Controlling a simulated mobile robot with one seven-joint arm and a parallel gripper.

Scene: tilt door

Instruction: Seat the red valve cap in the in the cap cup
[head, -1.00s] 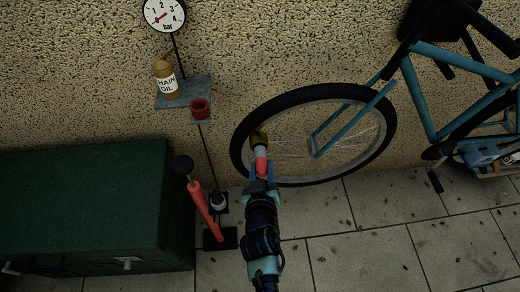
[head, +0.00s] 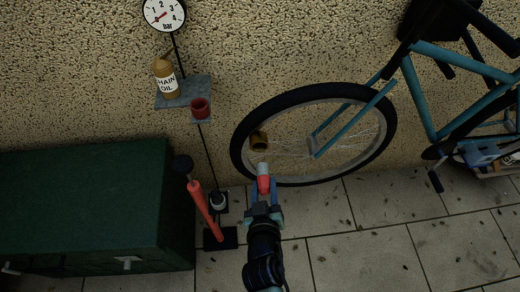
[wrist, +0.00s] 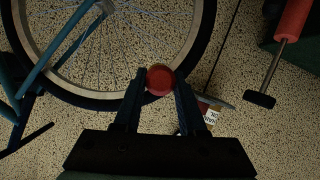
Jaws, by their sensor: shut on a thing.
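The red valve cap (head: 263,185) is between the fingertips of my gripper (head: 263,198), in front of the lower part of the bicycle wheel. A short pale grey part shows at its far end. In the wrist view the cap (wrist: 160,80) shows as a red disc between the two dark fingers of my gripper (wrist: 161,84). The cap cup (head: 200,108), a dark red cup with an open top, is on a small grey shelf, up and left of my gripper. A brass-coloured fitting (head: 258,140) at the wheel is apart from the cap.
A chain oil bottle (head: 166,80) stands on the shelf (head: 190,92) beside the cup. A pressure gauge (head: 164,14) is above. A red pump (head: 204,208) and a dark green box (head: 90,205) are at left. The bicycle wheel (head: 390,130) is at right.

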